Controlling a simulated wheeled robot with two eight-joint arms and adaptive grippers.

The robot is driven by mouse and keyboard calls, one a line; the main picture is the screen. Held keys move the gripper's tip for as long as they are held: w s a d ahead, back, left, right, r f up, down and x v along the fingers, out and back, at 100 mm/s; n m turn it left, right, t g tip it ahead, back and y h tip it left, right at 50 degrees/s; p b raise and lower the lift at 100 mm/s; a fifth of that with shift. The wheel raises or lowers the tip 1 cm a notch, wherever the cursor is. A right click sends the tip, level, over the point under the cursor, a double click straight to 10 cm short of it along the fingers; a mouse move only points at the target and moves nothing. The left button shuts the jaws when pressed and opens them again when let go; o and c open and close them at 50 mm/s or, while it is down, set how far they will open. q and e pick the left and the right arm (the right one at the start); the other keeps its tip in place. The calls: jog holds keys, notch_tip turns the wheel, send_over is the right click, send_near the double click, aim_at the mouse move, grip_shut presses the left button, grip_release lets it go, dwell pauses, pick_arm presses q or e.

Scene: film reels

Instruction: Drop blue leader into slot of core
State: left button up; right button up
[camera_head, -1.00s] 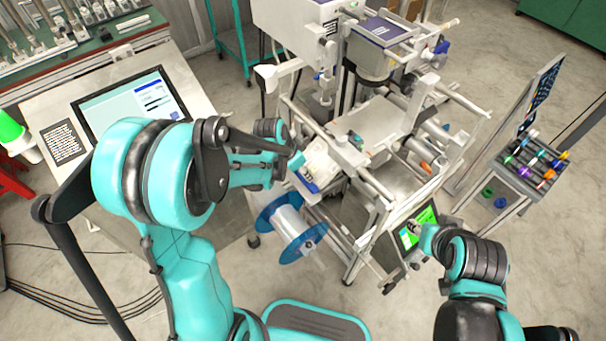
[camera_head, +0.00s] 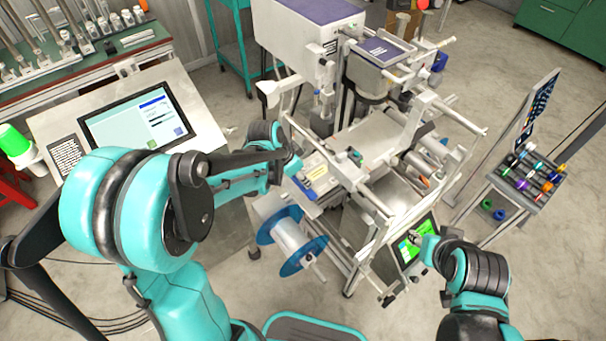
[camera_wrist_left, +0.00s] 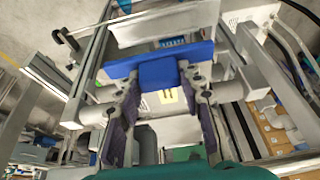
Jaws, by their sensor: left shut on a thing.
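The blue leader (camera_wrist_left: 158,75) looks like a blue block joined to a wide blue bar, in the middle of the left wrist view. My left gripper (camera_wrist_left: 160,92) has a finger on each side of the block and is shut on it. In the head view the left gripper (camera_head: 293,164) is at the front of the machine, with blue (camera_head: 304,190) just below its tip. The core (camera_head: 287,233) is a pale cylinder between two blue flanges, below the gripper; I cannot make out its slot. My right gripper (camera_head: 418,243) is by the green screen, its fingers too small to judge.
The machine (camera_head: 370,135) has rails and rollers close around the left gripper. A yellow-labelled panel (camera_head: 318,172) lies beside it. A green screen (camera_head: 418,240) is at the machine's lower right. A rack of coloured rolls (camera_head: 530,178) stands at the right.

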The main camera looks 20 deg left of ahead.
pick_arm(q)
jog(key=s+a+f+b, duration=0.3)
jog(key=s+a+f, duration=0.2)
jog(key=s+a, duration=0.1)
jog(key=shift+s+b, duration=0.3)
jog(key=shift+s, duration=0.5)
dwell(1.0)
jog(key=shift+s+f, duration=0.1)
jog(key=shift+f, duration=0.05)
